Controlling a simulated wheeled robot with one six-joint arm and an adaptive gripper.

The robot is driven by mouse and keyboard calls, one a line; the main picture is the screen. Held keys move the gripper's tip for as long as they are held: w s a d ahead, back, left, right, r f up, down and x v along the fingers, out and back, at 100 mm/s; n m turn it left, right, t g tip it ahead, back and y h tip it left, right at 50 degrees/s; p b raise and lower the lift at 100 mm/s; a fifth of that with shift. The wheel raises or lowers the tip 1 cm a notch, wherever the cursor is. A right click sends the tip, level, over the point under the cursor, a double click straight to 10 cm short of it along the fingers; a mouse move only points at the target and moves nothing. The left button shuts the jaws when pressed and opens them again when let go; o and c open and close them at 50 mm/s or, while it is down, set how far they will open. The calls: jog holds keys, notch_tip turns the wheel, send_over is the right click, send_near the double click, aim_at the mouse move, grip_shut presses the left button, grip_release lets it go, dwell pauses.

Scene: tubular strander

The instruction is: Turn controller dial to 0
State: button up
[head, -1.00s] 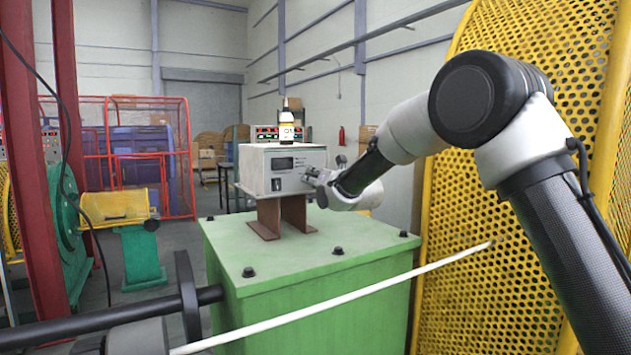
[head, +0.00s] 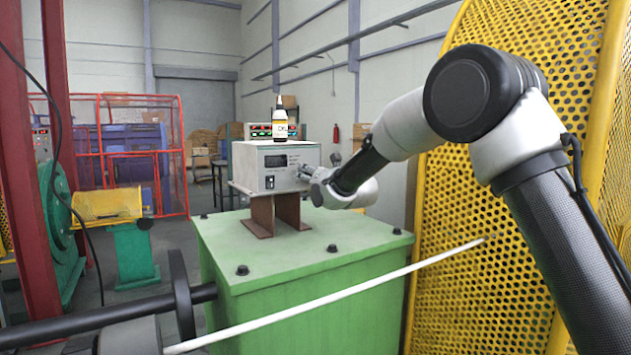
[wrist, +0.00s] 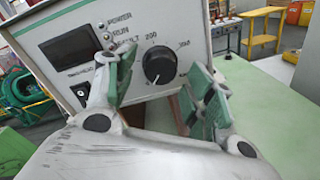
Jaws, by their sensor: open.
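The controller (head: 258,170) is a pale box on brown metal legs on top of a green cabinet. In the wrist view its front panel (wrist: 135,48) shows a dark display, lamp labels and a round black dial (wrist: 160,66) with a printed scale around it, "200" legible above. A light pointer mark shows on the dial's lower left; the exact reading is too small to tell. My gripper (wrist: 160,98) is open, its green-padded fingers on either side of the dial and apparently not touching it.
The green cabinet top (head: 335,222) is mostly clear around the legs, with several bolts. A yellow perforated guard (head: 465,240) rises at the right. A white rod (head: 330,298) crosses in front of the cabinet.

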jog(key=v, duration=1.1)
jog(key=shift+s+d, duration=0.15)
jog(key=shift+s, duration=0.05)
